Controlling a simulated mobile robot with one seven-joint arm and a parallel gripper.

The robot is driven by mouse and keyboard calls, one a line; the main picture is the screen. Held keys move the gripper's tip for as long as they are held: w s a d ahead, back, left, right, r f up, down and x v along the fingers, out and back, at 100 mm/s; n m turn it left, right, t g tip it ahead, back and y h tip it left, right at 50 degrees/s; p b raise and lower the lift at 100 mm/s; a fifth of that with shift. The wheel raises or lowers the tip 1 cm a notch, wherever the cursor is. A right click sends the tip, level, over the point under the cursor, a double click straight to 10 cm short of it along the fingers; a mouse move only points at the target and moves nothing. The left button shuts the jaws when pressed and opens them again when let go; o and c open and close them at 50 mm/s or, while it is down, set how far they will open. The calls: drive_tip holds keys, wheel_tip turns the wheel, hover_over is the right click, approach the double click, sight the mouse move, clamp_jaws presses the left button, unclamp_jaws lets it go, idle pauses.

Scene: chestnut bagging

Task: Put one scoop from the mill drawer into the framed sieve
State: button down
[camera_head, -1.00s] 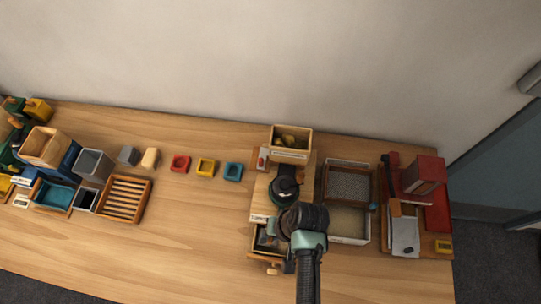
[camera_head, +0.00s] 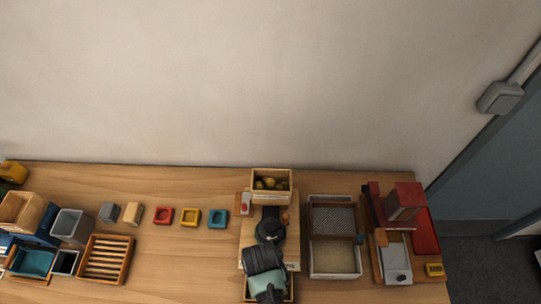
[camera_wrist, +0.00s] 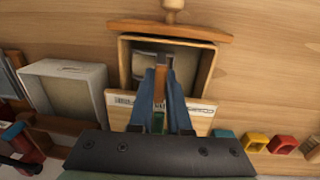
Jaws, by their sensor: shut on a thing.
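The mill drawer (camera_wrist: 207,80) stands pulled out in the wrist view, with a round wooden knob on its front. My gripper (camera_wrist: 164,78) reaches down to the drawer, its blue fingers shut on a brown handle. The handle appears to belong to a scoop (camera_wrist: 148,62), whose greyish rounded part lies inside the drawer. The drawer's contents are hard to make out. In the head view my gripper and wrist cover most of the drawer, at the front of the mill (camera_head: 270,228). The framed sieve (camera_head: 333,219), grey mesh in a wooden frame, sits on a white-walled box to the right.
A wooden box (camera_head: 270,174) with roundish chestnut-like things stands behind the mill. A red device on a wooden base (camera_head: 405,197) stands right of the sieve. Red, yellow and blue small blocks (camera_head: 190,216) and a slatted tray (camera_head: 105,260) lie left, with clear table between.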

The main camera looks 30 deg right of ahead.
drive_tip(key=shift+w+a+r+p, duration=0.1)
drive_tip(key=shift+r+p, duration=1.25)
drive_tip(key=shift+r, duration=0.25)
drive_tip(key=shift+w+a+r+p, duration=0.1)
drive_tip(key=shift+r+p, duration=1.25)
drive_tip(key=shift+r, duration=0.25)
drive_tip(key=shift+s, duration=0.1)
